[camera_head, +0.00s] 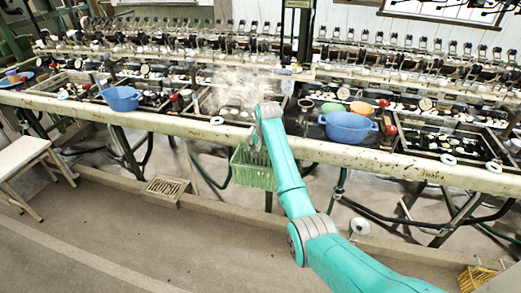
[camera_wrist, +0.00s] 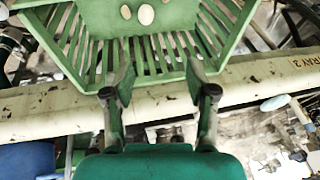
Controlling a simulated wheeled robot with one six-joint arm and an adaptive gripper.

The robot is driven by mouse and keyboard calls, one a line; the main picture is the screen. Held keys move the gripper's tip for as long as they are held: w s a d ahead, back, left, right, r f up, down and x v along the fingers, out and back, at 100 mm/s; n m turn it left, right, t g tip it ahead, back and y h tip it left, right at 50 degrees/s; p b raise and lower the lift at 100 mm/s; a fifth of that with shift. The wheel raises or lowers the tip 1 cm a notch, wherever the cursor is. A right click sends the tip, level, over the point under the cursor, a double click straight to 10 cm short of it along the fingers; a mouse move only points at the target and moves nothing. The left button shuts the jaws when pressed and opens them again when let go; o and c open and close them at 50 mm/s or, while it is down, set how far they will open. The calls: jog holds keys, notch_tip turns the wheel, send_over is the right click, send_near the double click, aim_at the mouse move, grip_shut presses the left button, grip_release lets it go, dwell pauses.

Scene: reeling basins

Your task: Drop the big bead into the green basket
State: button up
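The green basket (camera_head: 250,174) hangs at the front of the beige rail, beside my teal arm in the head view. In the wrist view the basket (camera_wrist: 68,45) fills the top, with its slatted wall and floor showing. A larger white oval piece (camera_wrist: 146,14), which may be the big bead, lies inside it with a smaller pale one (camera_wrist: 125,12). My gripper (camera_wrist: 160,82) is open, its fingers spread with nothing held between them, the fingertips close to the basket's near edge. In the head view the fingers are small and partly hidden by my arm.
A long beige rail (camera_head: 420,168) runs across the front of the reeling bench. A white stool (camera_head: 22,155) stands at far left.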

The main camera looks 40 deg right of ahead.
jog(key=v, duration=1.2)
dwell(0.6)
